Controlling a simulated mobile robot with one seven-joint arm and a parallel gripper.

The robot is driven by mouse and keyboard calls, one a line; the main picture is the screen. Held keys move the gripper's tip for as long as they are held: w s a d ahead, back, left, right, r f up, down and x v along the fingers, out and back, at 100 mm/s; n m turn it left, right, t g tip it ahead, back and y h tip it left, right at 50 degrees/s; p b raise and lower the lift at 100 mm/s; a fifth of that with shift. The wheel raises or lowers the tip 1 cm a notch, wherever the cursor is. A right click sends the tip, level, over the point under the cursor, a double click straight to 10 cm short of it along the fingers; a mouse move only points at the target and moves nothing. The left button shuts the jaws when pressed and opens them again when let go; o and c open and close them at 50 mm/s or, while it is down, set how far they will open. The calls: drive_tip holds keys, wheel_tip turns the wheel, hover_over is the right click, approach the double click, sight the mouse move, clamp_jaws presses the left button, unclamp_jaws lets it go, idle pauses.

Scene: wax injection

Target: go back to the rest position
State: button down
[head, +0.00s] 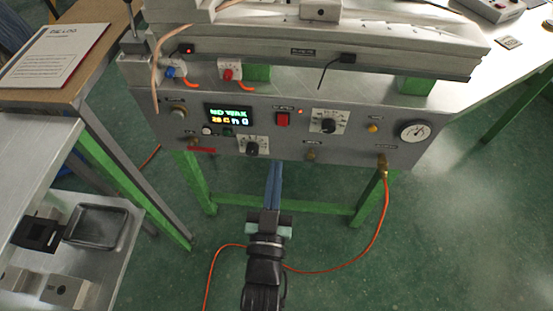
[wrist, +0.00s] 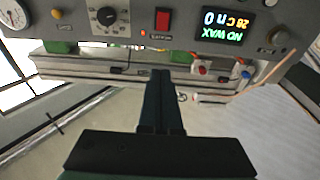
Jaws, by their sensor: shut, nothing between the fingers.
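My gripper (head: 275,167) is in the lower middle of the head view, in front of the control panel. Its two long dark blue fingers are together, with nothing between them. In the wrist view the shut fingers (wrist: 161,76) point up the middle of the picture. The wax injection machine (head: 365,108) has a grey front panel with a display (head: 229,115) reading "NO WAX", a red switch (head: 283,119), knobs and a round gauge (head: 414,131). The fingertips overlap the panel's lower edge in the head view; I cannot tell whether they touch it.
The machine stands on a green-legged bench (head: 197,183). An orange hose (head: 382,215) hangs from the panel's right and loops over the floor behind my arm. A metal table (head: 113,268) with a tray (head: 97,227) stands at left. The floor at lower right is clear.

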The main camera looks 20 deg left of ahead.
drive_tip(key=shift+s, duration=0.2)
idle(0.4)
drive_tip(key=w+d+r+t+h, duration=0.1)
drive_tip(key=w+d+r, duration=0.15)
drive_tip(key=r, duration=0.75)
drive_tip(key=w+d+r+m+t, duration=0.1)
drive_tip(key=w+r+t, duration=0.15)
drive_tip(key=r, duration=0.75)
drive_tip(key=w+d+r+t+h, duration=0.1)
drive_tip(key=w+r, duration=0.2)
drive_tip(key=r, duration=0.7)
drive_tip(key=s+d+r+m+t+h, duration=0.1)
drive_tip(key=s+d+r, duration=0.25)
drive_tip(key=r, duration=0.55)
drive_tip(key=s+d+r+m+t+h, duration=0.1)
drive_tip(key=s+d+r+t+h, duration=0.15)
drive_tip(key=s+r, duration=0.4)
drive_tip(key=s+d+r+t, duration=0.1)
drive_tip(key=s+d+r, duration=0.2)
drive_tip(key=r, duration=0.7)
wheel_tip(320, 180, up, 16)
drive_tip(key=w+p, duration=0.1)
drive_tip(key=p, duration=1.5)
drive_tip(key=shift+w+p, duration=0.3)
drive_tip(key=shift+p, duration=0.1)
